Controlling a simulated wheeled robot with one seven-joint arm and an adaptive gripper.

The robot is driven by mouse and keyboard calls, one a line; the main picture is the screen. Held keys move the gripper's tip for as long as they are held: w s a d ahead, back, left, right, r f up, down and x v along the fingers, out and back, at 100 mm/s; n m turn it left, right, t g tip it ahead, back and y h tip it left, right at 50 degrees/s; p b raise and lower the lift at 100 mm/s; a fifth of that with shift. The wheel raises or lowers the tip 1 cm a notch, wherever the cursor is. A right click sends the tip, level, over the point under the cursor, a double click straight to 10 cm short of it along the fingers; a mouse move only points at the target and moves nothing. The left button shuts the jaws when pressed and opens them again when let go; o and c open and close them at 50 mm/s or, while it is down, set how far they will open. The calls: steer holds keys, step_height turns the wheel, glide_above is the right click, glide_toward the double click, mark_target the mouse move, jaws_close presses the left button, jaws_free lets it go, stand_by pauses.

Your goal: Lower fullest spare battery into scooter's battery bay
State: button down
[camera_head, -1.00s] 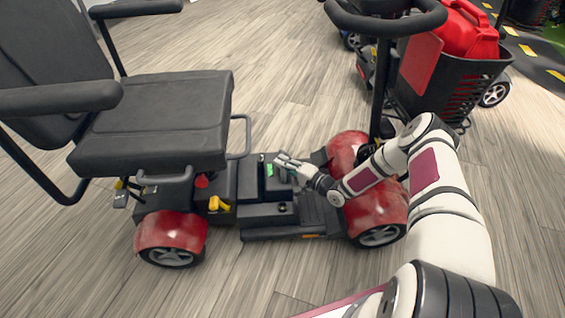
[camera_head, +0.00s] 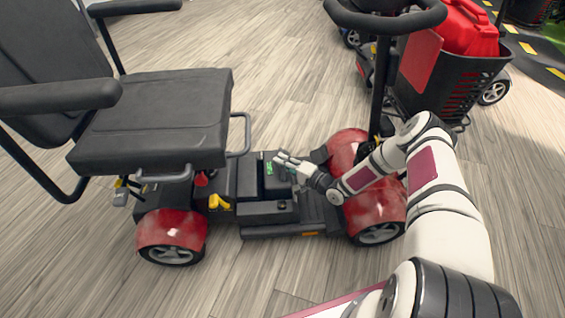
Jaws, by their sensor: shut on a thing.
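The scooter has a black seat (camera_head: 150,118), red wheel covers (camera_head: 172,228) and a low black deck. Dark box-shaped batteries stand close together on the deck between seat and front wheels. One dark battery (camera_head: 280,186) with a green indicator is directly below my gripper (camera_head: 279,160). My gripper is shut on it, reaching in from the right. The fingers partly hide the battery's top. The battery bay's opening cannot be made out, nor how deep the battery sits. Charge levels are too small to read.
A yellow part (camera_head: 218,202) and a red part (camera_head: 201,179) are by the rear wheel. The steering column (camera_head: 379,95) rises close to my arm. The wooden floor in front is clear.

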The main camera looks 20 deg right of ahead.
steer(key=shift+w+d+f, duration=0.1)
stand_by(0.6)
steer(key=c, duration=1.5)
jaws_free()
steer(key=shift+f, duration=0.25)
steer(key=v, duration=1.2)
steer(key=shift+r, duration=0.15)
